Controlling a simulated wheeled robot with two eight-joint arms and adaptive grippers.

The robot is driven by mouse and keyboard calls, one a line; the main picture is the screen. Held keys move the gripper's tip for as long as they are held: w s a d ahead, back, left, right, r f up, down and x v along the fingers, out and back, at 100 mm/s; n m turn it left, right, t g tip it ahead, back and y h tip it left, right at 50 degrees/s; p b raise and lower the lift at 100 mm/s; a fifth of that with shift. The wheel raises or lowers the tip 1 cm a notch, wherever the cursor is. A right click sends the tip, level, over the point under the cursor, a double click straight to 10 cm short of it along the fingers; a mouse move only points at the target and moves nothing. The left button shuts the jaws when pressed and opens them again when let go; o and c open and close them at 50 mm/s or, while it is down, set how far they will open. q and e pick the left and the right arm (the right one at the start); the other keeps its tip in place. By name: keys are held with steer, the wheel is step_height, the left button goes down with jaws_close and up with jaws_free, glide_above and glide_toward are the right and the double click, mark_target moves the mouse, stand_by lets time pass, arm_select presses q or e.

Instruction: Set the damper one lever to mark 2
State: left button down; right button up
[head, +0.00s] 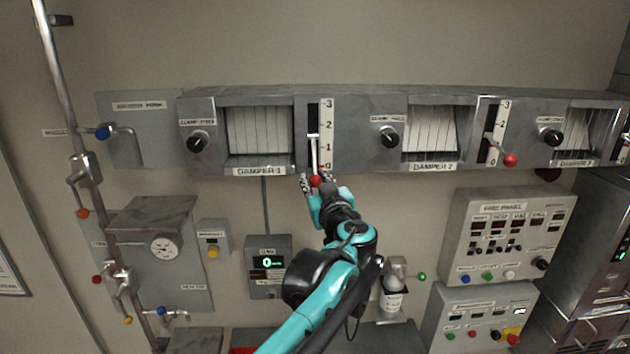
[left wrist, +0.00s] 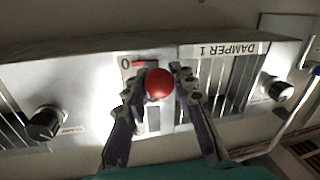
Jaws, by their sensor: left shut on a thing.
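The damper one lever (head: 317,180) has a red ball knob and sits at the bottom of its slot, near the 0 of the scale plate (head: 326,128). The scale runs from 0 at the bottom to 3 at the top. My left gripper (head: 319,183) is at the knob from below. In the left wrist view the red knob (left wrist: 159,84) lies between the two fingers of my left gripper (left wrist: 158,88), close by the 0 mark and the DAMPER 1 label (left wrist: 226,49). My right gripper is not in view.
A black dial (head: 198,142) is left of the damper one louvres (head: 257,130). Another dial (head: 390,138) and a second red-knobbed lever (head: 510,160) are to the right. A fire panel (head: 508,235) is lower right.

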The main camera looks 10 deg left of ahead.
arm_select(q)
steer(key=shift+s+d+r+g+h+p, duration=0.15)
steer(key=shift+s+r+g+h+p, duration=0.25)
steer(key=shift+r+g+p, duration=0.6)
steer(key=shift+s+r+p, duration=0.1)
steer(key=shift+s+p, duration=0.15)
steer(key=shift+p, duration=0.15)
steer(key=shift+s+r, duration=0.1)
steer(key=shift+r, duration=0.2)
step_height(320, 180, up, 8)
steer(key=s+p, duration=0.1)
steer(key=p, duration=0.5)
steer(key=shift+d+m+g, duration=0.15)
steer(key=shift+m+g, duration=0.15)
steer(key=shift+r, duration=0.1)
